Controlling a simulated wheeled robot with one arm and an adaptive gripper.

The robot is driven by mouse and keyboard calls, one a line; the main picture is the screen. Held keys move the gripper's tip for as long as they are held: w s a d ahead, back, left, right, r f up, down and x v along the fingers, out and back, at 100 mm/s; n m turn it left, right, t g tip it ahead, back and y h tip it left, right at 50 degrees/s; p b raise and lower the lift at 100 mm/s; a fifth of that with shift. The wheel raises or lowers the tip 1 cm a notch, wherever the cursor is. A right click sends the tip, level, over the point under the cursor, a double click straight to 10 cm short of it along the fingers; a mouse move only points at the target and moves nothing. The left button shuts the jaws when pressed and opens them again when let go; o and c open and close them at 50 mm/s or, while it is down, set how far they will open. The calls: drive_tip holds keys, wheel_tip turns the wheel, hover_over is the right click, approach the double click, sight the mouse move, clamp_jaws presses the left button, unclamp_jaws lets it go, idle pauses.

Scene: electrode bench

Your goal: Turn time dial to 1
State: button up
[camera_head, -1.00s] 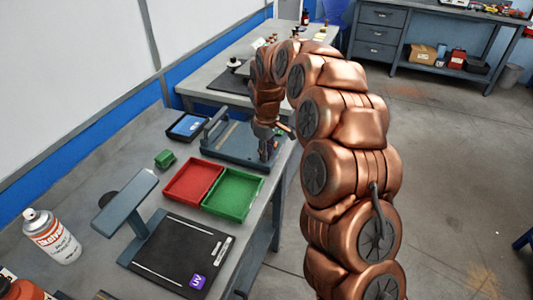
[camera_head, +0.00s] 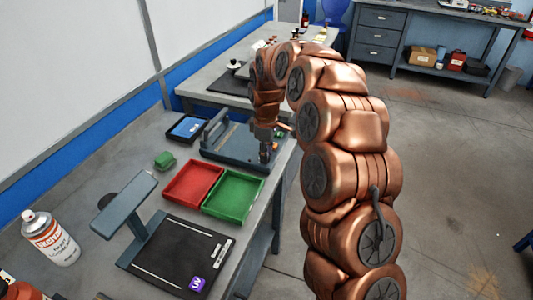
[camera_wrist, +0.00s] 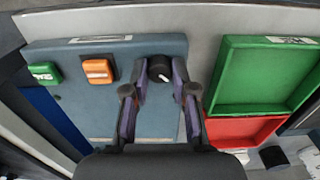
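The dial (camera_wrist: 160,69) is a round black knob with a white mark, on a blue-grey device panel (camera_wrist: 75,124) in the wrist view. The white mark points toward the lower right of that picture. No scale numbers can be read. My gripper (camera_wrist: 161,66) has one finger on each side of the dial, close to its edges; the fingers stand apart and contact is not clear. In the head view my gripper (camera_head: 267,155) is low over the front right part of the device (camera_head: 228,147), and the dial is hidden there.
A green button (camera_wrist: 45,73) and an orange button (camera_wrist: 98,70) sit on the panel beside the dial. A red tray (camera_head: 168,194) and a green tray (camera_head: 233,212) lie close to the device. A tablet (camera_head: 187,127) and a spray can (camera_head: 50,238) stand on the bench.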

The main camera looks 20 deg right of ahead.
drive_tip(key=o, duration=0.4)
drive_tip(key=shift+r, duration=6)
